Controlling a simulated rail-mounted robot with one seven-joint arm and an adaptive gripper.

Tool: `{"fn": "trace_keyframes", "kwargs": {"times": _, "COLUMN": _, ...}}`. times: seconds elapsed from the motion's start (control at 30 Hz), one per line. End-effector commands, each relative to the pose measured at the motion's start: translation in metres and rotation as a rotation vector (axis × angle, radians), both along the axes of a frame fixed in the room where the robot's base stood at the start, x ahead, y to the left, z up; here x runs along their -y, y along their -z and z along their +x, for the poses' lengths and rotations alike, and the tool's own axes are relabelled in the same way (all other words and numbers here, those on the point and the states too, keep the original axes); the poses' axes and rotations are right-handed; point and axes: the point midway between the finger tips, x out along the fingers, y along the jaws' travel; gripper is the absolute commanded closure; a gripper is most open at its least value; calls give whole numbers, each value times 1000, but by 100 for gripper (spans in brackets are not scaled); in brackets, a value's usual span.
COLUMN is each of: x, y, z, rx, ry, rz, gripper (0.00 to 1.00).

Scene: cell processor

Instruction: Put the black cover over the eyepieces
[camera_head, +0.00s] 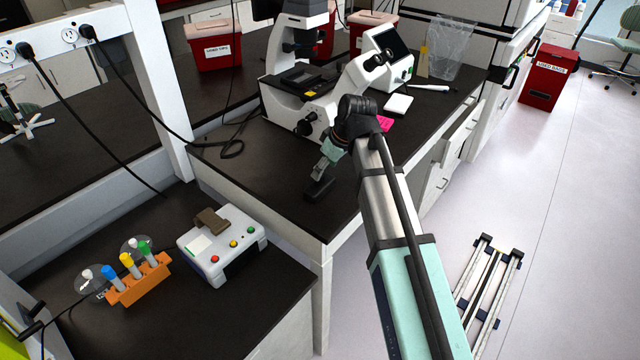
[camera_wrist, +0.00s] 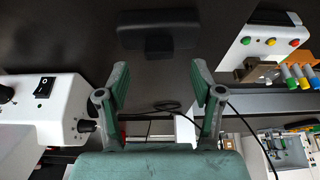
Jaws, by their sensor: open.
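The black cover (camera_head: 318,189) lies on the dark bench top, near the bench's front corner. In the wrist view the cover (camera_wrist: 158,32) is a dark rounded bar with a short stub, ahead of my fingertips. My gripper (camera_head: 322,168) is just above the cover, pointing down. In the wrist view my gripper (camera_wrist: 160,80) has its two fingers spread with nothing between them. The eyepieces (camera_head: 378,60) are two black tubes on the white microscope (camera_head: 335,97), behind my gripper. They are bare.
A white box with coloured buttons (camera_head: 222,247) and an orange tube rack (camera_head: 140,281) stand on the lower left bench. A pink note (camera_head: 384,124) and a white pad (camera_head: 398,104) lie right of the microscope. A black cable (camera_head: 232,148) lies on the bench.

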Motion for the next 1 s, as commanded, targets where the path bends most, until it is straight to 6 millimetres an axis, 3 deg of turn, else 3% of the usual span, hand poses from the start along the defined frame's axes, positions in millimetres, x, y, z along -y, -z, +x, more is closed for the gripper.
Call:
{"fn": "trace_keyframes", "kwargs": {"times": 0.5, "x": -15, "y": 43, "z": 12, "rx": -1, "ry": 0, "rz": 0, "gripper": 33}}
{"fn": "trace_keyframes", "kwargs": {"times": 0.8, "x": -16, "y": 47, "z": 12, "rx": -1, "ry": 0, "rz": -1, "gripper": 33}}
{"fn": "trace_keyframes", "kwargs": {"times": 0.83, "x": -16, "y": 47, "z": 12, "rx": -1, "ry": 0, "rz": -1, "gripper": 37}}
{"fn": "trace_keyframes", "kwargs": {"times": 1.0, "x": -16, "y": 47, "z": 12, "rx": -1, "ry": 0, "rz": -1, "gripper": 92}}
